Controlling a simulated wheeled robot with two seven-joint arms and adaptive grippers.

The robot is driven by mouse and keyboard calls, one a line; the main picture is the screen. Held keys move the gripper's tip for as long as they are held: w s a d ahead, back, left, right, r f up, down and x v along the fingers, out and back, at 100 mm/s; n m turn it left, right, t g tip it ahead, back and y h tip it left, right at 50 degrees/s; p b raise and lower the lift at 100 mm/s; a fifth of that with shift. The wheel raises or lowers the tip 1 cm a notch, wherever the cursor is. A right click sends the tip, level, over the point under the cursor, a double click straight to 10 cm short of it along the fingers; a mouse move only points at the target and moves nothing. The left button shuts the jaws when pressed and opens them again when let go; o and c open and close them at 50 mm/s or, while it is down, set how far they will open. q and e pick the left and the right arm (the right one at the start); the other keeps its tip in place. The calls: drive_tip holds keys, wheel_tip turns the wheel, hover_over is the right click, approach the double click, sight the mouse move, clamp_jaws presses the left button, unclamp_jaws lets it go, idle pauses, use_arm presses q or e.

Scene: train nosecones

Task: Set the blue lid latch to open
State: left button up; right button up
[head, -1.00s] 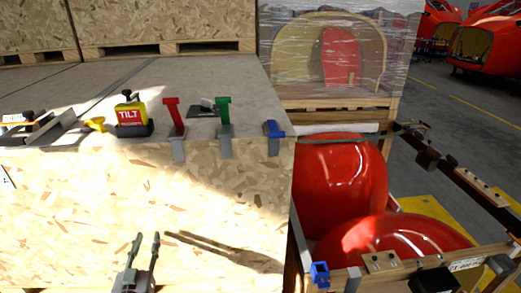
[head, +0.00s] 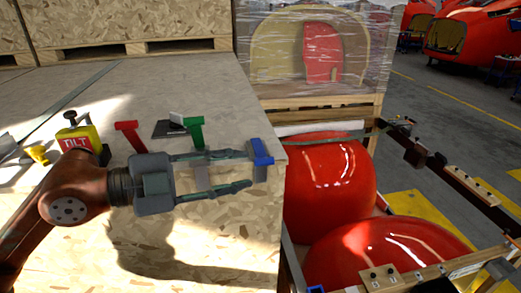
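The blue lid latch (head: 263,153) sits at the right end of the wooden crate's front top edge, its blue handle above a grey bracket. My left gripper (head: 248,170) reaches in from the left along the crate front. Its two fingers are apart, one above the other, pointing right with nothing held. The upper fingertip overlaps the latch's left side in the picture; I cannot tell whether it touches. The lower fingertip is just left of and below the latch. My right gripper is not in view.
The green latch (head: 195,132) and red latch (head: 128,136) stand left along the edge of the crate lid (head: 200,85). Red nosecones (head: 330,190) lie in an open crate at right.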

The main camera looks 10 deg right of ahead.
sight(254, 162)
use_arm(q)
drive_tip(key=shift+w+a+r+t+y, duration=0.15)
drive_tip(key=shift+w+a+t+y, duration=0.15)
drive_tip(key=shift+w, duration=0.1)
drive_tip(key=shift+w+n, duration=0.2)
drive_tip(key=shift+n, duration=0.1)
drive_tip(key=shift+w+d, duration=0.1)
drive_tip(key=shift+d, duration=0.3)
drive_tip(key=p+x, duration=0.1)
drive_tip(key=x, duration=0.4)
drive_tip(key=shift+d, duration=0.1)
drive_tip(key=shift+p+x, duration=0.3)
drive_tip(key=shift+x, duration=0.5)
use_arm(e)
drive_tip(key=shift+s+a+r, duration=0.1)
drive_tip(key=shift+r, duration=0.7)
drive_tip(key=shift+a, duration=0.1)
use_arm(q)
clamp_jaws()
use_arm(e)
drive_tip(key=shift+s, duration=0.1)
